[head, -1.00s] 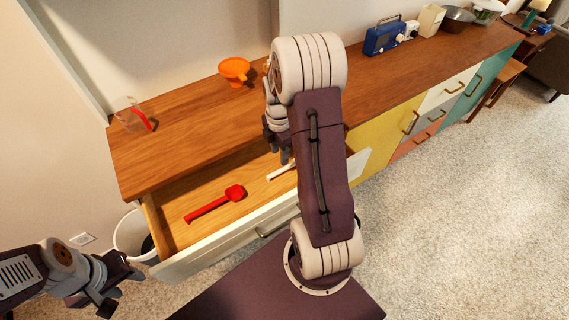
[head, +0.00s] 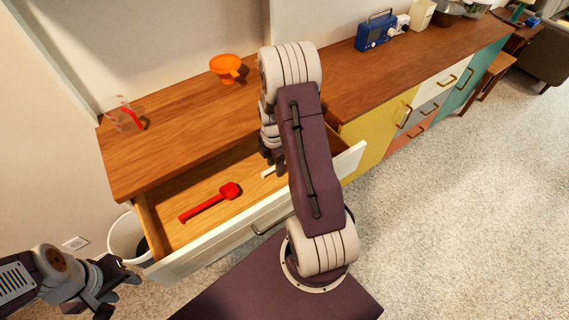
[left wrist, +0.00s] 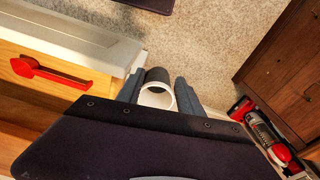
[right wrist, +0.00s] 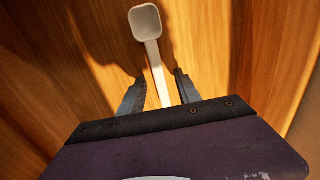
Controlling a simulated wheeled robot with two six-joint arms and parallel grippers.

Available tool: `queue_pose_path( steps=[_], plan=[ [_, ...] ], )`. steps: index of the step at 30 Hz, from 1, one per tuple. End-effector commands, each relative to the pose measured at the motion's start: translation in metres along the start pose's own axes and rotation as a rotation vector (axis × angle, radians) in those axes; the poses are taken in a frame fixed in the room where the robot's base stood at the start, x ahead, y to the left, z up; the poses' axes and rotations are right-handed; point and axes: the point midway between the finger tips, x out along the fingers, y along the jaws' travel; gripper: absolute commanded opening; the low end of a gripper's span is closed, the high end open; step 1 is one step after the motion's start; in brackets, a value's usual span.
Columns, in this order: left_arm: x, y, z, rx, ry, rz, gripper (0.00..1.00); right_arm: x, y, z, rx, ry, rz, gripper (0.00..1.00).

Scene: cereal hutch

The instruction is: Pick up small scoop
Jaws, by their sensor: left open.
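A white scoop (right wrist: 146,22) lies on the wooden drawer floor in the right wrist view, its thin handle running toward my right gripper. In the head view only part of this white scoop (head: 268,173) shows, the rest hidden by my right arm. My right gripper (right wrist: 159,92) is open, with one finger on each side of the handle and gaps visible. A red scoop (head: 210,203) lies farther left in the same drawer; it also shows in the left wrist view (left wrist: 50,73). My left gripper (head: 118,280) is open and empty, outside the drawer at the lower left.
The open drawer's front panel (head: 215,243) stands between the scoops and my base. On the countertop (head: 180,125) are a clear cup with red (head: 125,118), an orange funnel (head: 227,69) and a blue radio (head: 376,32). A white bin (head: 122,238) stands left of the drawer.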

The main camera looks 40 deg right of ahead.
Motion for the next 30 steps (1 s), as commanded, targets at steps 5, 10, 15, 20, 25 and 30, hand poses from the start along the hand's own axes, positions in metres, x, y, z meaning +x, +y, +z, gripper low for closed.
queue_pose_path(
  steps=[5,10,15,20,25,30],
  plan=[
    [0.000,0.000,0.000,0.000,0.000,0.000,0.44,-0.001,0.000,0.000,0.000,0.000,0.000,0.21],
    [0.000,0.000,0.000,0.000,0.000,0.000,0.44,-0.001,0.000,0.000,0.000,0.000,0.000,0.00],
    [0.000,0.000,0.000,0.000,0.000,0.000,0.44,-0.001,0.000,0.000,0.000,0.000,0.000,0.00],
    [-0.004,0.000,0.000,0.000,0.000,0.000,0.44,-0.018,0.001,0.000,0.000,-0.001,0.004,0.00],
    [-0.011,0.000,-0.001,0.000,0.000,0.000,0.44,-0.062,0.002,0.001,0.000,-0.002,0.006,0.00],
    [-0.015,0.000,-0.002,0.000,0.000,0.000,0.44,-0.093,0.001,0.000,0.000,-0.001,0.004,0.00]
  ],
)
